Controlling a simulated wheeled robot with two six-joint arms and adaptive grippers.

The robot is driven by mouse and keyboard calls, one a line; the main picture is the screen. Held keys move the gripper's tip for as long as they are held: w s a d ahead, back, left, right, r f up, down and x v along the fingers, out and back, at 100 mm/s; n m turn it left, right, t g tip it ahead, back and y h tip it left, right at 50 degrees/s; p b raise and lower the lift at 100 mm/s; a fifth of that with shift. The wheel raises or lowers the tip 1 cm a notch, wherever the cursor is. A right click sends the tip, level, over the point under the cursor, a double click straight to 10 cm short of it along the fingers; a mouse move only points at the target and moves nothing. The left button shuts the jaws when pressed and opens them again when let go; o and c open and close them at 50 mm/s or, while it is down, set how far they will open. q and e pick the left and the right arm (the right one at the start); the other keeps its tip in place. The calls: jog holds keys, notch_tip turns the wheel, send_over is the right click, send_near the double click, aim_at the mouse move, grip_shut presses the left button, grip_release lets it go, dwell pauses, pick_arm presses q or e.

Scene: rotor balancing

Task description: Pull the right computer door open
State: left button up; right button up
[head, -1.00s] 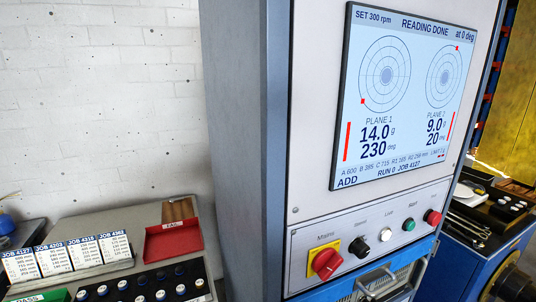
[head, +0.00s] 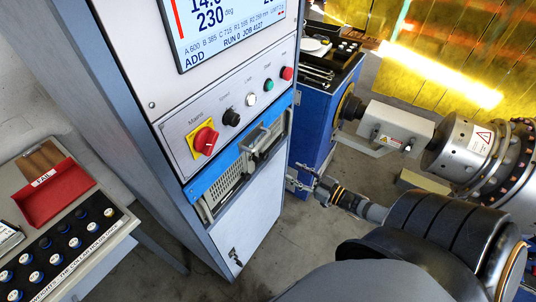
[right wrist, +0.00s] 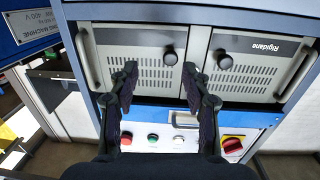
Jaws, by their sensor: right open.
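The computer is set in the cabinet below the button panel, and both its doors look shut. The right computer door (head: 268,143) is partly hidden in the head view by a silver bar handle. In the right wrist view, which is upside down, this door (right wrist: 125,40) is on the left, with a black knob (right wrist: 170,57) and a side handle (right wrist: 90,60). The left computer door (right wrist: 255,75) is beside it. My right gripper (head: 305,178) is open and empty. Its fingertips (right wrist: 159,72) point at the computer front, apart from it in the head view. My left gripper is out of view.
The button panel (head: 225,120) with a red main switch (head: 204,138) is above the computer. A blue machine (head: 318,115) stands close to the right of the cabinet. A red tray (head: 52,195) lies on a table at left. Bare floor shows below my right gripper.

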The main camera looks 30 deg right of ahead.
aim_at(267, 157)
jog(key=shift+y, duration=0.6)
jog(key=w+a, duration=0.1)
jog(key=w, duration=0.2)
jog(key=w+a+r+b, duration=0.1)
jog(key=w+a, duration=0.1)
jog(key=w+a+r+b, duration=0.1)
jog(key=w+a, duration=0.1)
jog(key=w, duration=0.1)
jog(key=shift+w+r, duration=0.25)
jog(key=shift+w, duration=0.1)
jog(key=shift+w+a, duration=0.25)
jog(key=shift+w, duration=0.35)
jog(key=shift+n, duration=0.3)
grip_shut()
